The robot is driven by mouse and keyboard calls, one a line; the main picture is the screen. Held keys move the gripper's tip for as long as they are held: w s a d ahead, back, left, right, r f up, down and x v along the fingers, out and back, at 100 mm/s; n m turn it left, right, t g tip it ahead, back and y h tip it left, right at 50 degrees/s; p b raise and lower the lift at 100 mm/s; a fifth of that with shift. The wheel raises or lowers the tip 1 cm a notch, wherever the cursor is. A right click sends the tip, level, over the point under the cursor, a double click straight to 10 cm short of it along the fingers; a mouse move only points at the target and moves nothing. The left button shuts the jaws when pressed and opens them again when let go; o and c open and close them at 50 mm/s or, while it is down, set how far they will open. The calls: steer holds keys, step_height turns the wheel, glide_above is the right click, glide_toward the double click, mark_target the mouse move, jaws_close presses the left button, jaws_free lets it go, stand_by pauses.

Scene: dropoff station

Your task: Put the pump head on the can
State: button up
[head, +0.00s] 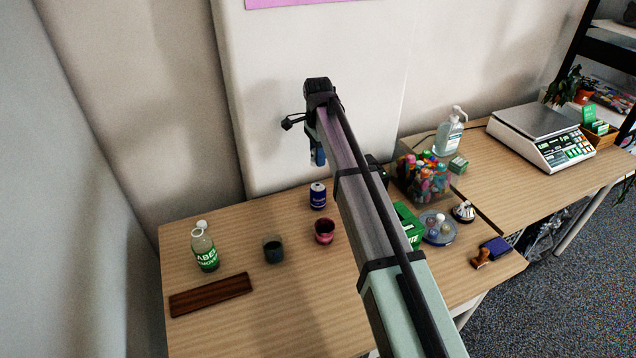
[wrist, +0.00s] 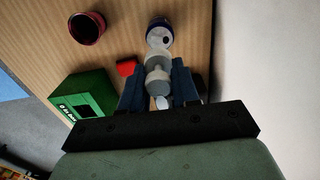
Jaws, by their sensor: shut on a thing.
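The can (head: 318,196) is small and dark blue with a light top. It stands upright on the wooden table below my gripper (head: 318,154). It also shows at the top of the wrist view (wrist: 166,22). My gripper (wrist: 157,78), with blue fingers, is shut on the pump head (wrist: 157,86), a whitish-grey stepped piece. In the wrist view the pump head's far end overlaps the near side of the can's top, but the head view shows my gripper well above the can. The pump head is hidden or too small in the head view.
A dark red cup (head: 324,231) and a dark green cup (head: 273,249) stand in front of the can. A green-labelled bottle (head: 205,251) and a dark wooden board (head: 211,295) are at left. A green box (wrist: 85,96) and a bin of markers (head: 424,176) are at right.

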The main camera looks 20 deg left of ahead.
mark_target(318, 186)
step_height(318, 186, down, 9)
steer(key=shift+f, duration=0.1)
stand_by(0.4)
steer(key=shift+f, duration=0.1)
steer(key=o, duration=1)
step_height(318, 186, up, 12)
steer(key=shift+r, duration=0.2)
